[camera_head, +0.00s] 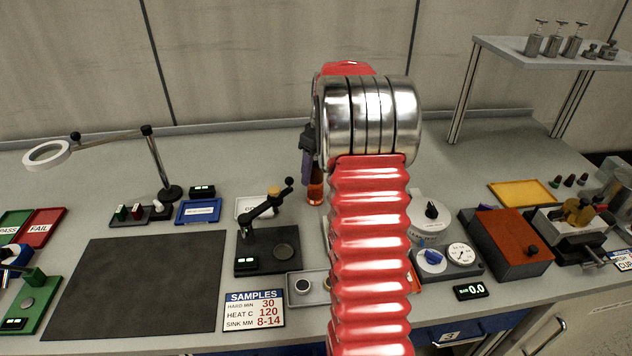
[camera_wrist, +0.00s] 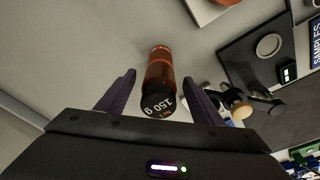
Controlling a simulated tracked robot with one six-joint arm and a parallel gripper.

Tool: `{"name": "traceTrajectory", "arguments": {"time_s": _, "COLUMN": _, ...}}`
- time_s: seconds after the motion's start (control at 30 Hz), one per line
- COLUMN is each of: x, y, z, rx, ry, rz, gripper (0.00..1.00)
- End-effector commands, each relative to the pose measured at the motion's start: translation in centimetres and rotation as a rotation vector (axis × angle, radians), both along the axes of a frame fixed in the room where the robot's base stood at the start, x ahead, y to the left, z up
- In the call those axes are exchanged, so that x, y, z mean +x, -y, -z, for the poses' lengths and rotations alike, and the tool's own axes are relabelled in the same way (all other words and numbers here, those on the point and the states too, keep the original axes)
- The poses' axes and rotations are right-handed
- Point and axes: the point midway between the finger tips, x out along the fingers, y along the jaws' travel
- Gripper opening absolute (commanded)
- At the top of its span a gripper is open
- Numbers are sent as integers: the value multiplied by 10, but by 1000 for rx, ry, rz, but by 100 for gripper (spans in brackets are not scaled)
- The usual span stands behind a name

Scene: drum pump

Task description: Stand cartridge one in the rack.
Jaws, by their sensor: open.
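My gripper (camera_wrist: 159,76) is open, its two dark fingers on either side of an amber bottle (camera_wrist: 160,65) in the wrist view. The bottle has a black end marked "150 g" facing the camera. I cannot tell whether a finger touches it. In the head view my arm hides most of the gripper, and the amber bottle (camera_head: 315,190) shows just below a dark finger.
A black stand with a jointed lever (camera_head: 265,252) is left of my arm, behind a samples card (camera_head: 254,310). A dark mat (camera_head: 140,285) lies clear at left. A red-brown box (camera_head: 508,243) and gauge (camera_head: 460,254) stand right. A raised shelf (camera_head: 560,52) is back right.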

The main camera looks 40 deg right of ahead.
Motion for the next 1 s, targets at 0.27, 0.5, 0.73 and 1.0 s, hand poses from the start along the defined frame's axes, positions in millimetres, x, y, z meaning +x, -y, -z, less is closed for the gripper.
{"name": "traceTrajectory", "arguments": {"time_s": 0.27, "x": 7, "y": -1, "z": 35, "rx": 2, "ry": -1, "rz": 0, "gripper": 60}}
{"name": "traceTrajectory", "arguments": {"time_s": 0.5, "x": 8, "y": -1, "z": 43, "rx": 0, "ry": 0, "rz": 0, "gripper": 60}}
{"name": "traceTrajectory", "arguments": {"time_s": 0.73, "x": 8, "y": -1, "z": 43, "rx": 0, "ry": 0, "rz": 1, "gripper": 60}}
{"name": "traceTrajectory", "arguments": {"time_s": 1.0, "x": 8, "y": -1, "z": 43, "rx": 0, "ry": 0, "rz": 1, "gripper": 55}}
